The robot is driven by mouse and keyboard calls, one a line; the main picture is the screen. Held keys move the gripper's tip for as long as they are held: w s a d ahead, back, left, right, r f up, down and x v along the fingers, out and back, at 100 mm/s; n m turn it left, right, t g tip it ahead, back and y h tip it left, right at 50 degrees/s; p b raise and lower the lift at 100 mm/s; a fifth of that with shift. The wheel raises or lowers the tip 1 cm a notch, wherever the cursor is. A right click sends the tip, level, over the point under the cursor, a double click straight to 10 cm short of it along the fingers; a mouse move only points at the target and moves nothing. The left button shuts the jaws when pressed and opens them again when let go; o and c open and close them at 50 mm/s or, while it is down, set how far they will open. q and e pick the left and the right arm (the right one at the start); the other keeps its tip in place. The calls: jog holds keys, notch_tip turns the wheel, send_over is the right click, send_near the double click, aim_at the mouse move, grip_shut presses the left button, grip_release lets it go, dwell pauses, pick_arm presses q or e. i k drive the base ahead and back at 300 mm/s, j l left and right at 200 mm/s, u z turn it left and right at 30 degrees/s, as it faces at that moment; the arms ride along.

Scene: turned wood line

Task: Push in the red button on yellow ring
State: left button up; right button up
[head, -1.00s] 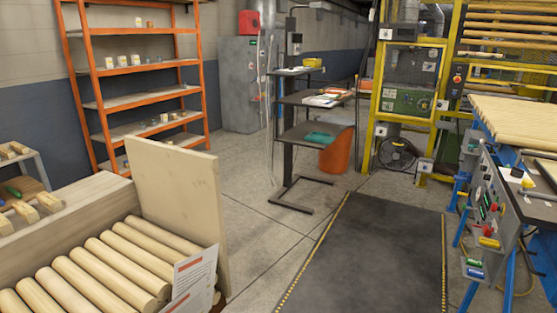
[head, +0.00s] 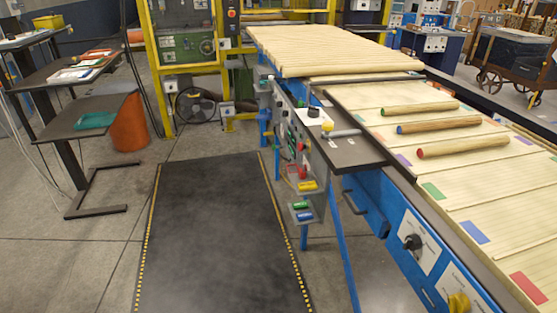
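A grey control panel (head: 288,135) hangs on the near end of the blue machine, right of the dark mat. A red button (head: 302,171) sticks out low on this panel. A yellow piece (head: 307,186) shows just below it; at this size I cannot tell whether that is a ring around a button. Another small red button (head: 232,13) is on a dark box on the yellow frame at the back. Neither of my grippers is in view.
The dark floor mat (head: 215,235) with yellow-dashed edges is clear in front of the panel. The blue conveyor (head: 375,225) with wooden dowels fills the right. A dark stand (head: 95,115) and an orange bin (head: 130,125) are at the left.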

aim_at(301, 147)
jog(key=i+l+z, duration=0.1)
jog(key=i, duration=0.45)
jog(key=i+j+z, duration=0.1)
jog(key=j, duration=0.3)
jog(key=i+j+z, duration=0.1)
jog(key=i+j, duration=0.15)
jog(key=j, duration=0.15)
jog(key=i+j+z, duration=0.15)
jog(key=j, duration=0.25)
jog(key=i+j+z, duration=0.1)
jog(key=j, duration=0.35)
jog(key=i+j+z, duration=0.1)
jog(key=j, duration=0.35)
jog(key=i+j+z, duration=0.1)
jog(key=j, duration=0.35)
jog(key=i+j+z, duration=0.15)
jog(key=j, duration=0.3)
